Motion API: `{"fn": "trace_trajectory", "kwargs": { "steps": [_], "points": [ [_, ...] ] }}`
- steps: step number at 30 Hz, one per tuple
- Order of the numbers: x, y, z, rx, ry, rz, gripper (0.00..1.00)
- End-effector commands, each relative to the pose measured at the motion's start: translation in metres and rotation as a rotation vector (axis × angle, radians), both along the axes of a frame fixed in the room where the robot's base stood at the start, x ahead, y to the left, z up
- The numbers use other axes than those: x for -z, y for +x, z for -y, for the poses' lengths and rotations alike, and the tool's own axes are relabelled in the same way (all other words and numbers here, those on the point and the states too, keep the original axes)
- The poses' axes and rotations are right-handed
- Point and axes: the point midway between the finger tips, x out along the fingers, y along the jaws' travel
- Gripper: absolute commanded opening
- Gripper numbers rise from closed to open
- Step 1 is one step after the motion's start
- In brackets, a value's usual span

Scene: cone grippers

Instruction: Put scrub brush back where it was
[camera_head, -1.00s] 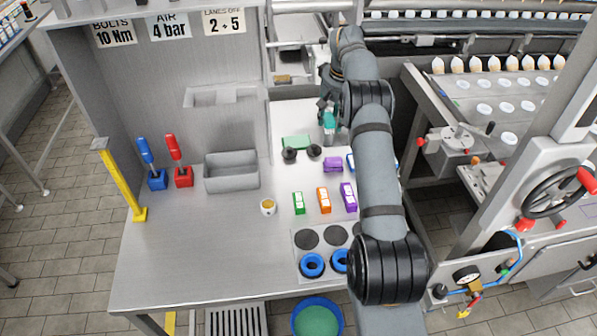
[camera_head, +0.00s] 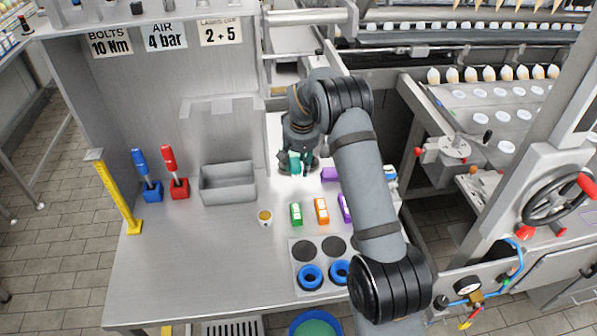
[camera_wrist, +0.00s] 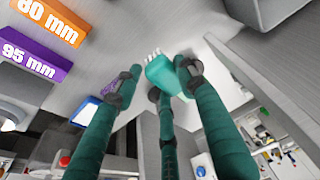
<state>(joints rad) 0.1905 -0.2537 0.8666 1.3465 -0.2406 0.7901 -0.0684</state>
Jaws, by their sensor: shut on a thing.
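The scrub brush (camera_wrist: 163,75) is a teal block with white bristles. In the wrist view it sits between the tips of my gripper's teal fingers (camera_wrist: 160,88). My gripper is shut on it, and the bristles point toward the top of the picture. In the head view my gripper (camera_head: 298,160) is over the back part of the workbench, right of the grey bin (camera_head: 228,184). A teal bit of the brush or fingers shows there. I cannot tell whether the brush touches the bench.
Green (camera_head: 296,213), orange (camera_head: 321,210) and purple (camera_head: 344,207) blocks stand in front of my gripper. A small cup (camera_head: 265,217) is left of them. Blue rings (camera_head: 310,277) lie nearer the front. Blue (camera_head: 145,175) and red (camera_head: 174,172) handled tools stand at left. The front-left bench is clear.

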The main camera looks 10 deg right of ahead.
Motion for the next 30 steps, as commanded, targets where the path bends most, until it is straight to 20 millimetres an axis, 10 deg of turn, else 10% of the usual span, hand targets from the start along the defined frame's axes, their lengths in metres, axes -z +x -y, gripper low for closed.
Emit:
{"fn": "trace_trajectory", "kwargs": {
  "steps": [22, 23, 30],
  "points": [
    [0.045, 0.0, 0.0, -0.001, 0.0, 0.0, 0.07],
    [0.044, 0.0, 0.0, -0.001, 0.0, 0.0, 0.41],
    [0.043, 0.0, 0.0, -0.001, 0.0, -0.001, 0.55]
  ]
}}
